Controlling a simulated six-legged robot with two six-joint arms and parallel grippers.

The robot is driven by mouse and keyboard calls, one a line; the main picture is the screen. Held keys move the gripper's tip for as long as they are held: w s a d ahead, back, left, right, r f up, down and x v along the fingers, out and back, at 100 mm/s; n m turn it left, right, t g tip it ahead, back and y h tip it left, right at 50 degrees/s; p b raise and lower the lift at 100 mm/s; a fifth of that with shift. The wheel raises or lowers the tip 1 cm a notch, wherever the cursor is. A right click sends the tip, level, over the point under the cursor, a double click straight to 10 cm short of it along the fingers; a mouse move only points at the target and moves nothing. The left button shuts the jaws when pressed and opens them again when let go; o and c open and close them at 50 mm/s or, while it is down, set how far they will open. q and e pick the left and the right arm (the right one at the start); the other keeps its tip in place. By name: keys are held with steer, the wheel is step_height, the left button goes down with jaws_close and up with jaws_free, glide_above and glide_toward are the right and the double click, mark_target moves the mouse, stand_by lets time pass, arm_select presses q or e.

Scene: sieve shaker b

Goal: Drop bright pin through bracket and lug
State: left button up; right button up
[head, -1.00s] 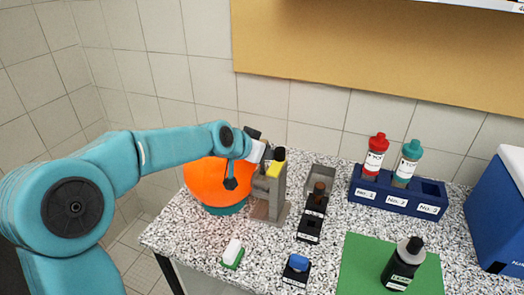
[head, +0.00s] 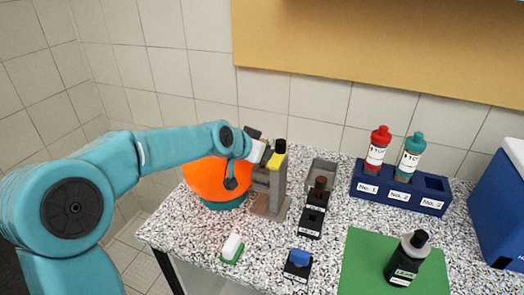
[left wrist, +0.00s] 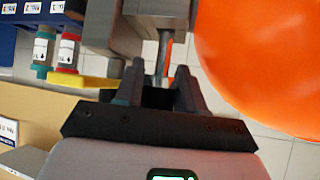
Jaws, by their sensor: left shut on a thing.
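The grey bracket (head: 279,186) stands on a brown base at the back left of the bench, with a yellow part and a black knob at its top. It also shows in the left wrist view (left wrist: 150,12). My left gripper (left wrist: 158,74) is shut on the bright pin (left wrist: 163,55), a silvery shaft between the fingers. The pin's far end meets the grey block; I cannot tell how deep it sits. In the head view my left gripper (head: 267,154) is at the bracket's upper left and the pin is hidden. I cannot make out the lug. My right gripper is not in view.
A large orange ball-like object (head: 215,180) is close beside my wrist and the bracket. A dark block (head: 313,222) and a grey bin (head: 322,170) stand right of the bracket. A blue bottle rack (head: 400,195), green mat (head: 365,265) and black bottle (head: 405,262) are farther right.

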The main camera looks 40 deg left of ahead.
arm_select(q)
steer(key=shift+f+b, duration=0.4)
steer(key=shift+f, duration=0.2)
steer(key=o, duration=1.2)
steer(key=shift+c, duration=0.2)
steer(key=shift+s+r, duration=0.3)
steer(key=shift+s, duration=0.05)
steer(key=b+v, duration=0.2)
steer(key=v, duration=1.3)
steer(key=shift+s+a+r, duration=0.2)
steer(key=shift+s+r, duration=0.05)
